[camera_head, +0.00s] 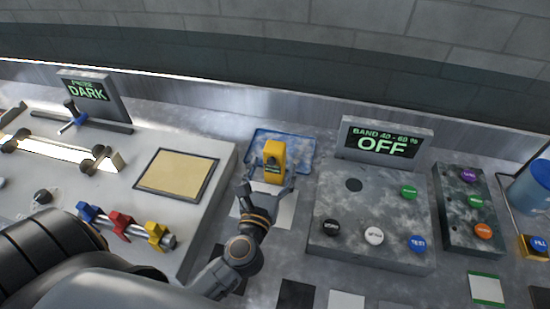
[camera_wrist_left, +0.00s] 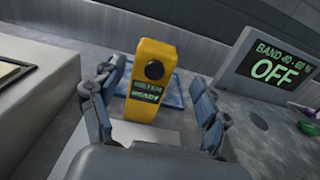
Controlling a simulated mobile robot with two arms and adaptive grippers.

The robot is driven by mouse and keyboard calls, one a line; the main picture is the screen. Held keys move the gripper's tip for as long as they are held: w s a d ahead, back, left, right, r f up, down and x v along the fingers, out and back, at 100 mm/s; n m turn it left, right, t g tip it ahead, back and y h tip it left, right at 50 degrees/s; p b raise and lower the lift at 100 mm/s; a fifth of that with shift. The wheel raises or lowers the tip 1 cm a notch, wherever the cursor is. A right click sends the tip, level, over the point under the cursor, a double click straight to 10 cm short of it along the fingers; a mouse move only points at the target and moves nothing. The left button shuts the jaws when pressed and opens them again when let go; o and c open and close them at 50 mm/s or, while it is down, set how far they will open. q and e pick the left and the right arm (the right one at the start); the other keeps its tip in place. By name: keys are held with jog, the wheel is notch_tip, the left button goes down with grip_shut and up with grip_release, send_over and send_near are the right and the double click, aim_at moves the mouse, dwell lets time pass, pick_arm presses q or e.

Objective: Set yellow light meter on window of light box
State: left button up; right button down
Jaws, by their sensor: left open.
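The yellow light meter (camera_head: 274,160) stands upright at the blue tray (camera_head: 300,136) in the middle of the bench. In the left wrist view the light meter (camera_wrist_left: 150,75) has a dark round spot and a small screen with green text that ends in READY. My left gripper (camera_head: 266,188) is open, with one finger on each side of the meter. In the wrist view the gripper (camera_wrist_left: 155,95) shows gaps to the meter on both sides. A grey box (camera_head: 330,245) to the right has a dark round spot (camera_head: 353,185) on top and a display (camera_head: 385,145) reading BAND 40-60 % and OFF. My right gripper is not in view.
A pale box (camera_head: 205,150) on the left carries a framed tan panel (camera_head: 177,174), coloured clamps (camera_head: 121,224) and a DARK sign (camera_head: 87,90). Several coloured buttons sit on the grey box and on a smaller button panel (camera_head: 467,205). A blue cylinder (camera_head: 530,188) stands far right.

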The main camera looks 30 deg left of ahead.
aim_at(273, 157)
pick_arm(q)
jog(key=shift+w+a+r+p, duration=0.25)
jog(key=shift+w+a+p, duration=0.1)
jog(key=shift+w, duration=0.2)
jog(key=shift+w+a+r+p, duration=0.25)
jog(key=shift+w+p, duration=0.1)
jog(key=shift+w, duration=0.15)
jog(key=p+x, duration=0.1)
jog(key=x, duration=0.2)
jog(key=shift+w+a+f, duration=0.1)
jog(key=shift+f, duration=0.1)
jog(key=shift+w+f, duration=0.1)
jog(key=shift+w, duration=0.05)
jog(key=c, duration=1.4)
jog(key=shift+c, duration=0.5)
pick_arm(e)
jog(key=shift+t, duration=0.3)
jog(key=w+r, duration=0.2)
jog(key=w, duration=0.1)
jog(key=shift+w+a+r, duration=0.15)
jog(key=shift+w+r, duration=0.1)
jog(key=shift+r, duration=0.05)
pick_arm(q)
jog(key=shift+r, duration=0.2)
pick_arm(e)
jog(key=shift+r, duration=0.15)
